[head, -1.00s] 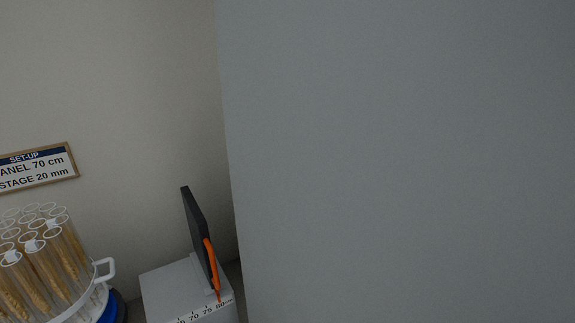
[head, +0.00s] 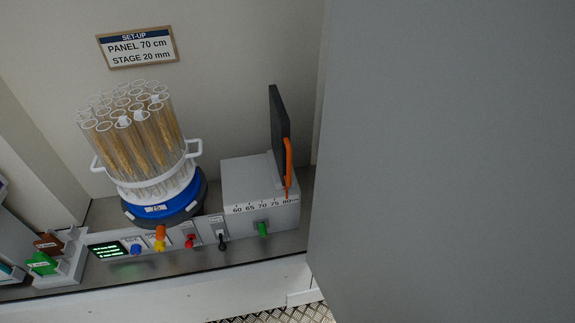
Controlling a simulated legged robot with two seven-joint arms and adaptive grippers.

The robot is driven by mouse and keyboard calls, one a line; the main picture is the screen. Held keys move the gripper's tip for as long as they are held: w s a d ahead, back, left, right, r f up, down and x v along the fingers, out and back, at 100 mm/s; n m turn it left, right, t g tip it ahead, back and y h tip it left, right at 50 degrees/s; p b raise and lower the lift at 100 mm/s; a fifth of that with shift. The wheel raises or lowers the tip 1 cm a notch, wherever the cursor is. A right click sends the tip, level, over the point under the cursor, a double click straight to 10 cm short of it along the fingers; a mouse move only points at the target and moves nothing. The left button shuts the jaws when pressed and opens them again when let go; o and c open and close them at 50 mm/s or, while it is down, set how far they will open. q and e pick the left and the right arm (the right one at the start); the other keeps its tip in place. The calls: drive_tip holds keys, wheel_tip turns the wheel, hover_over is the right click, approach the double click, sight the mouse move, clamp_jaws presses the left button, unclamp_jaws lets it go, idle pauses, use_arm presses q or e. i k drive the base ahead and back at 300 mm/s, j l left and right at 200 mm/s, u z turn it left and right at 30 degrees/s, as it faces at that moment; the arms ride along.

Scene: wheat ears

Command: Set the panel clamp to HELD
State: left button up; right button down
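A dark upright panel (head: 279,125) stands on a grey box (head: 243,180) at the back of the bench. An orange arm (head: 288,165) on it points down to about 80 on the box's scale (head: 262,205), which reads 60 to 80. A green lever (head: 262,229) sits on the front of the box. A black-handled lever (head: 222,241) stands to its left on the control strip. I cannot read a HELD label or tell which lever is the panel clamp. Neither of my grippers is in view.
A rack of wheat tubes (head: 135,140) stands on a blue-and-black base (head: 165,207). Blue (head: 136,249), yellow (head: 159,246) and red (head: 190,241) knobs line the front. A sign (head: 138,47) reads PANEL 70 cm, STAGE 20 mm. A large grey surface (head: 450,160) fills the right.

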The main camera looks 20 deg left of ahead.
sight(222, 247)
drive_tip(key=j+u, duration=0.35)
drive_tip(key=k+j+u, duration=0.1)
drive_tip(key=u, duration=0.25)
drive_tip(key=j+u, duration=0.35)
drive_tip(key=l, duration=0.1)
